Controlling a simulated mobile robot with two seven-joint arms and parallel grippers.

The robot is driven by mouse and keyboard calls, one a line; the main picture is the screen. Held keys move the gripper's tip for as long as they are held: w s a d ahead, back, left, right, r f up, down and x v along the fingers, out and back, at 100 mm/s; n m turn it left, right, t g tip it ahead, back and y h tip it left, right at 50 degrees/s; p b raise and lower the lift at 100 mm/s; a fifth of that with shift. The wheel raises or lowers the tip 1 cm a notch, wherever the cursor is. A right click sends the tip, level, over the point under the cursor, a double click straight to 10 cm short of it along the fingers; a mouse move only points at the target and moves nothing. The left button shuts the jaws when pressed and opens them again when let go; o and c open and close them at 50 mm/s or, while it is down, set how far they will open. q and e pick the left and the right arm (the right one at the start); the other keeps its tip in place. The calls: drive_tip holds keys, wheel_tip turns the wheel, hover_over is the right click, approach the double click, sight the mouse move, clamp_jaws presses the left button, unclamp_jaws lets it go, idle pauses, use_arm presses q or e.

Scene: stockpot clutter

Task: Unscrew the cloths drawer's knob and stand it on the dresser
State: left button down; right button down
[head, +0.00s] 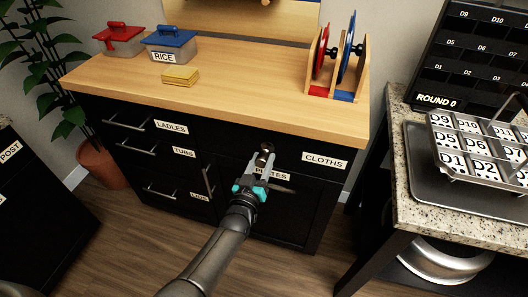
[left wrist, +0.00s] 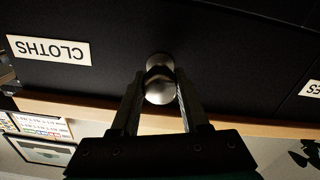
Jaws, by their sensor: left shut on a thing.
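The cloths drawer (head: 288,158) is the black upper right front of the dresser, with a white CLOTHS label (head: 325,161). It looks closed. Its round metal knob (head: 267,148) is at the drawer front, left of the label. My left gripper (head: 263,161) is shut on the knob, pointing at the drawer. In the left wrist view, which is upside down, the knob (left wrist: 159,88) shows between the two fingers (left wrist: 159,98). I cannot tell how far it is unscrewed. The dresser's wooden top (head: 235,90) is just above. My right gripper is out of view.
The top's front middle is clear. A granite counter with a tray (head: 425,175) stands at right.

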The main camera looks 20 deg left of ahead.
sight(261, 165)
use_arm(q)
drive_tip(key=shift+s+r+p, duration=0.1)
drive_tip(key=shift+s+p, duration=0.75)
drive_tip(key=shift+s, duration=0.5)
drive_tip(key=shift+s+a+p, duration=0.1)
drive_tip(key=shift+s+p, duration=0.35)
drive_tip(key=shift+s, duration=0.7)
